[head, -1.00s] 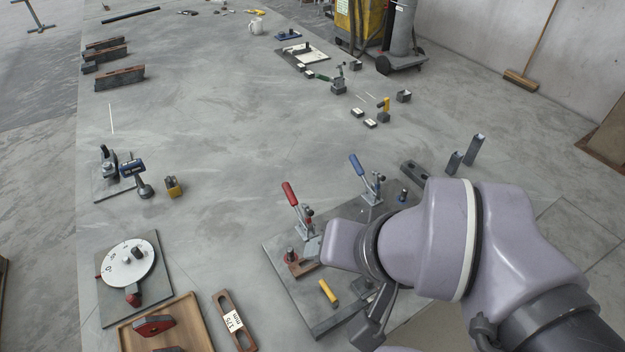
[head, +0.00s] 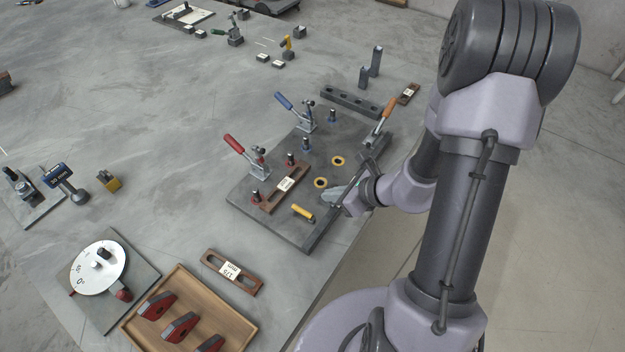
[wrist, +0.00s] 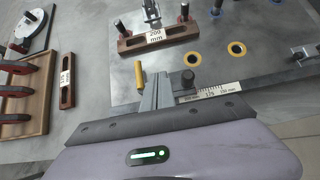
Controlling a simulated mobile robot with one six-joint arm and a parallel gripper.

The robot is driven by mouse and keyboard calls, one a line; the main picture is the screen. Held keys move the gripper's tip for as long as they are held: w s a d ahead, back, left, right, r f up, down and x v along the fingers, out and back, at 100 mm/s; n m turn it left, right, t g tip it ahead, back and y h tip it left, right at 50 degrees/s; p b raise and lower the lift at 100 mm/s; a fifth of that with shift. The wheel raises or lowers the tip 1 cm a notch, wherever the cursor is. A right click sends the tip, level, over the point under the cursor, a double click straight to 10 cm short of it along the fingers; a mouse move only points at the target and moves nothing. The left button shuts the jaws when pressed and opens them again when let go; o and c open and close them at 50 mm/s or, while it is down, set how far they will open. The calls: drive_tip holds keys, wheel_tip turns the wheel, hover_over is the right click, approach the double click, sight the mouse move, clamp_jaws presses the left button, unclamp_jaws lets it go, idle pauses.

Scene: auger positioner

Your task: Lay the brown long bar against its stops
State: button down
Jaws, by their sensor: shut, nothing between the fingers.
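A brown long bar (head: 272,202) with a white label lies on the grey fixture plate (head: 252,212). In the wrist view the bar (wrist: 134,45) reads 200 mm. Dark upright pins with red bases stand by it: one at its near-left end (head: 255,196), another near its far end (head: 290,158). I cannot tell whether the bar touches them. A red-handled clamp (head: 250,158) stands behind the bar. My gripper (head: 330,196) is shut and empty over the plate's front right part, apart from the bar. In the wrist view its fingertips (wrist: 158,78) are together beside a yellow pin (wrist: 139,74).
Blue-handled (head: 301,114) and orange-handled (head: 381,125) clamps stand on the plate. Two yellow rings (head: 337,161) lie near my gripper. A 175 mm brown bar (head: 246,284), a wooden tray (head: 244,331) and a dial plate (head: 122,253) lie left. A scale (wrist: 210,93) runs along the plate edge.

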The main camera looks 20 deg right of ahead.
sight(290, 187)
drive_tip(key=b+x, duration=0.3)
drive_tip(key=x, duration=0.6)
drive_tip(key=shift+w+a+f, duration=0.1)
drive_tip(key=shift+w+a, duration=0.05)
drive_tip(key=shift+w, duration=0.1)
drive_tip(key=shift+w+a+r, duration=0.2)
drive_tip(key=shift+w+a, duration=0.6)
drive_tip(key=shift+w, duration=0.2)
drive_tip(key=shift+w+a, duration=0.25)
drive_tip(key=shift+w, duration=0.15)
drive_tip(key=shift+b, duration=0.3)
drive_tip(key=shift+w+a, duration=0.5)
drive_tip(key=shift+w, duration=0.1)
